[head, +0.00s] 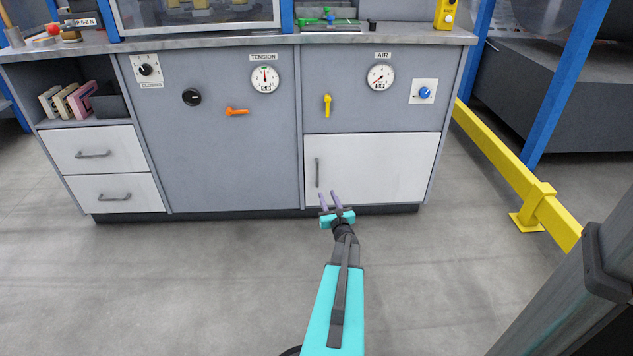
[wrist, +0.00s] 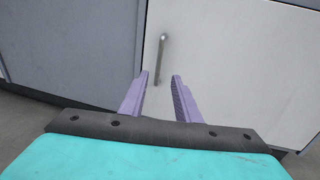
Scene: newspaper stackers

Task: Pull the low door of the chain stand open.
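The low door (head: 385,170) is a white panel at the lower right of the grey stand, and it looks shut. Its upright grey bar handle (head: 318,172) is near the door's left edge. In the wrist view the door (wrist: 235,70) fills the right side, with the handle (wrist: 161,55) ahead of the fingertips. My gripper (head: 330,194) has two purple fingers, spread apart and empty. It is in front of the door's lower left part, close to the handle's lower end. In the wrist view my gripper (wrist: 162,76) points at the handle, which appears beyond the fingers.
The grey stand (head: 225,150) carries dials, an orange lever (head: 237,112) and a yellow lever (head: 327,104). White drawers (head: 95,152) are at left. A yellow rail (head: 500,155) runs along the right, near a blue post (head: 565,85). The floor (head: 200,290) in front is clear.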

